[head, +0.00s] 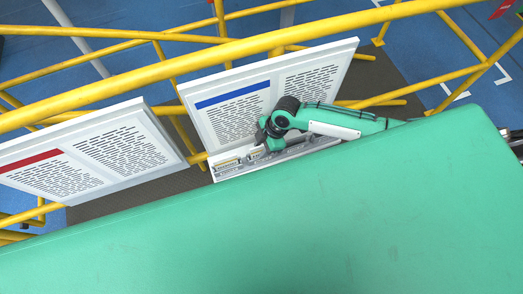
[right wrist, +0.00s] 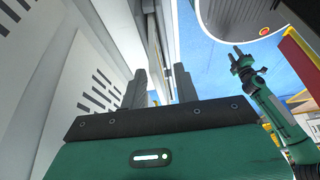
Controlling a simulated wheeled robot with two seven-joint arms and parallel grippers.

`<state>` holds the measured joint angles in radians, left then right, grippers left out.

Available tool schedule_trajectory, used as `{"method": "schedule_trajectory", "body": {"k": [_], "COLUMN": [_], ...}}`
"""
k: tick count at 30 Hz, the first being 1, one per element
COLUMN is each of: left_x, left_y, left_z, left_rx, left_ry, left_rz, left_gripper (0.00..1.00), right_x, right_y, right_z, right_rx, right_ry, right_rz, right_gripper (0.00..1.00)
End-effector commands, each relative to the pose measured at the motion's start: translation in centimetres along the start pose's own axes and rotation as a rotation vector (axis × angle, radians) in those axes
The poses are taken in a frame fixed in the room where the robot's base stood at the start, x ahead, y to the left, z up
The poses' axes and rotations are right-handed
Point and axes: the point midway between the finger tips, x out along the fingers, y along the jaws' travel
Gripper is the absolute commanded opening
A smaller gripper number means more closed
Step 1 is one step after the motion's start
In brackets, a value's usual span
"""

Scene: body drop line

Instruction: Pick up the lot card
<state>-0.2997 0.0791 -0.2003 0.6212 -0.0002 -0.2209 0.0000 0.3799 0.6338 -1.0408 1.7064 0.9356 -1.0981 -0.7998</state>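In the head view my right gripper (head: 264,138) is low in front of the board with the blue stripe, close to the pale ledge (head: 216,174) along its bottom edge. Small pale yellow card-like pieces (head: 228,165) lie on the ledge; I cannot tell which is the lot card. In the right wrist view the two dark fingers of the right gripper (right wrist: 159,80) stand apart, with no card visible between them.
The blue-striped board (head: 235,118) and a red-striped board (head: 112,158) lean by yellow railings (head: 240,48). A grey rail-like part (head: 300,150) runs along the ledge. Blue floor (head: 400,60) lies beyond. A large green surface, probably mine, fills the foreground.

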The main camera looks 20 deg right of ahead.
Motion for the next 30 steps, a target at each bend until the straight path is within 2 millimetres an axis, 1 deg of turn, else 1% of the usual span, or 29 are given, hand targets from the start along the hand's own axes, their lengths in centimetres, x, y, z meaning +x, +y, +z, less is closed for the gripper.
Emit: {"method": "schedule_trajectory", "body": {"k": [2,6,7,20,23,26,30], "left_x": [0.0,0.0,0.0,0.1,0.1,0.3,0.5], "left_y": [0.0,0.0,0.0,0.0,0.0,0.0,0.0], "left_z": [0.0,0.0,0.0,0.1,0.1,0.1,0.1], "left_rx": [0.0,0.0,0.0,0.0,0.0,0.0,0.0], "left_ry": [0.0,0.0,0.0,0.0,0.0,0.0,-0.001], "left_rz": [0.0,0.0,0.0,0.0,0.0,0.0,0.0], "left_gripper": [0.36,0.36,0.36,0.36,0.36,0.36,0.36], "right_x": [0.0,0.0,0.0,-0.3,-0.9,-2.0,-4.3], "right_y": [0.0,0.0,0.0,0.0,0.1,0.0,0.1], "right_z": [0.0,0.0,0.0,-0.1,-0.4,-0.8,-1.8], "right_rx": [0.0,0.0,0.0,-0.001,0.0,-0.001,-0.003], "right_ry": [0.0,0.0,0.0,0.001,0.001,0.001,0.002], "right_rz": [0.0,0.0,0.0,0.0,0.001,0.001,0.002], "right_gripper": [0.29,0.01,0.0,0.0,0.0,0.0,0.0]}}
